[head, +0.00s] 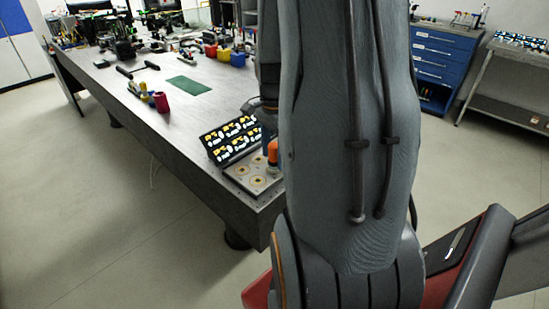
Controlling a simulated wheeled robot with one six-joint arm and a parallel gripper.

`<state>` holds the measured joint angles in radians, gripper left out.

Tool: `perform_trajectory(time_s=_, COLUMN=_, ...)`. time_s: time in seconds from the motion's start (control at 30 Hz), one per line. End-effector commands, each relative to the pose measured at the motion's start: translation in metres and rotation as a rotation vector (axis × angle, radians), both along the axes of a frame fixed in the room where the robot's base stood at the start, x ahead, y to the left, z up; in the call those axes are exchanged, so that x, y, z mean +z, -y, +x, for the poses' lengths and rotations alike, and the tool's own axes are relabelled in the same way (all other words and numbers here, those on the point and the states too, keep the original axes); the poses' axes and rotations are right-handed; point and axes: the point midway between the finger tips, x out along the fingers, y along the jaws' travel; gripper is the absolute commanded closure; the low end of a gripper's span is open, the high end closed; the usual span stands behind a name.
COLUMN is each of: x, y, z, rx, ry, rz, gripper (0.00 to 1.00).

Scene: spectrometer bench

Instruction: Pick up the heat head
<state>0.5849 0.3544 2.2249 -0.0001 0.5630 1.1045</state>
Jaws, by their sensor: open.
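An orange-topped piece (272,152), which looks like the heat head, stands upright on a light plate with round sockets (241,178) at the near corner of the bench. My arm covers the right part of this area. Part of my gripper (269,140) shows at the left edge of my arm, pointing down just above and beside the orange piece. It is open. The fingertips are mostly hidden, and I cannot tell whether they touch the piece.
A black tray of yellow-and-white items (230,139) lies just behind the plate. The long grey bench (150,105) holds a green mat (188,85), a red cup (161,102), tools and coloured bins farther back. A blue drawer cabinet (440,65) stands at right. The left floor is clear.

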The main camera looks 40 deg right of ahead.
Motion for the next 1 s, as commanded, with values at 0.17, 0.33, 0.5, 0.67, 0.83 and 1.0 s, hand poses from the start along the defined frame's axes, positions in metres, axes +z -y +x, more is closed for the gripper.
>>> perform_trajectory(time_s=0.17, x=-0.0117, y=-0.0002, z=-0.0002, rx=0.000, ry=0.000, rz=0.000, gripper=0.50)
perform_trajectory(time_s=0.33, x=-0.0128, y=-0.0001, z=0.0001, rx=0.001, ry=0.001, rz=-0.001, gripper=0.50)
perform_trajectory(time_s=0.5, x=-0.0127, y=-0.0001, z=0.0000, rx=0.001, ry=0.001, rz=-0.001, gripper=0.67)
perform_trajectory(time_s=0.67, x=-0.0126, y=-0.0001, z=0.0000, rx=0.001, ry=0.001, rz=-0.001, gripper=0.94)
perform_trajectory(time_s=0.83, x=-0.0123, y=0.0001, z=0.0002, rx=0.001, ry=0.001, rz=-0.001, gripper=1.00)
perform_trajectory(time_s=1.0, x=-0.0092, y=0.0004, z=0.0006, rx=0.001, ry=0.002, rz=-0.001, gripper=1.00)
